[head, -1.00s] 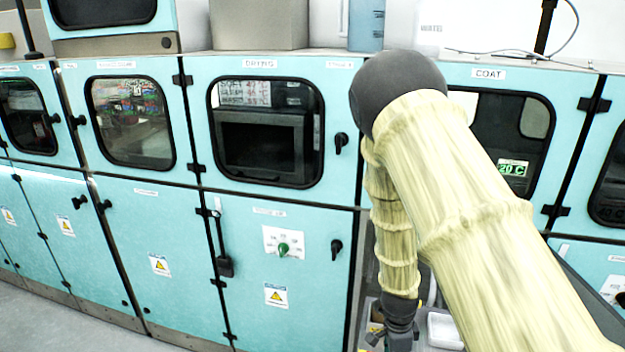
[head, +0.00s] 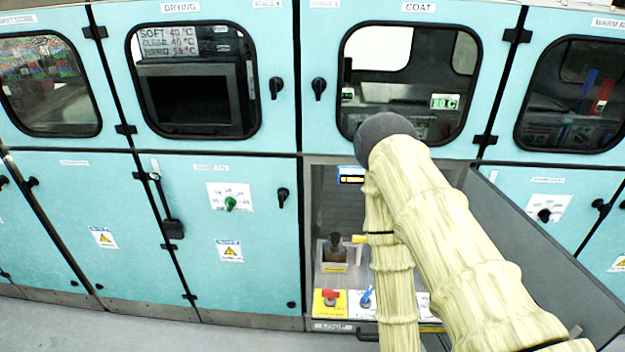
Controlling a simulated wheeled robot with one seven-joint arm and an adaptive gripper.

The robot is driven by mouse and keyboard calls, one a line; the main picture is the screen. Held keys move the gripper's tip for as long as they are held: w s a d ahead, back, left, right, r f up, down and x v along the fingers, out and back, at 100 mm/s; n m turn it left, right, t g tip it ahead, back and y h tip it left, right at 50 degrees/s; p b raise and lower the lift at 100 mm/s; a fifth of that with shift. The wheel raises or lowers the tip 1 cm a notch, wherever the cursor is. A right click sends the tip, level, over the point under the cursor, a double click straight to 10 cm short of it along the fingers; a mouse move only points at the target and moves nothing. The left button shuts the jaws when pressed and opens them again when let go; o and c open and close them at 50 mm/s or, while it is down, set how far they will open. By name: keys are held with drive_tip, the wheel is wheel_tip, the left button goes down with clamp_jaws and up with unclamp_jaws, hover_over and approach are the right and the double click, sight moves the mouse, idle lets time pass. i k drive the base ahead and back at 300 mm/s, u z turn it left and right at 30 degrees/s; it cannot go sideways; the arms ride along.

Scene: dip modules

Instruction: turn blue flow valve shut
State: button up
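The blue valve handle (head: 367,297) sits on a white plate at the bottom of an open bay under the COAT window. The handle stands at a slant, and my pale sleeved arm is just to its right. A red valve handle (head: 330,296) on a yellow plate is to its left. My gripper is not visible; the forearm runs out at the bottom edge of the picture.
A dark bottle (head: 335,247) stands in a holder above the valves, with a yellow part (head: 356,239) beside it. A grey open panel (head: 555,262) juts out right of the bay. Closed turquoise cabinets line both sides. Grey floor (head: 130,332) is clear at lower left.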

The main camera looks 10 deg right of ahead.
sight(365, 298)
drive_tip(key=z, duration=0.8)
drive_tip(key=k, duration=1.3)
drive_tip(key=u, duration=0.8)
drive_tip(key=i, duration=1.05)
drive_tip(key=z, duration=0.05)
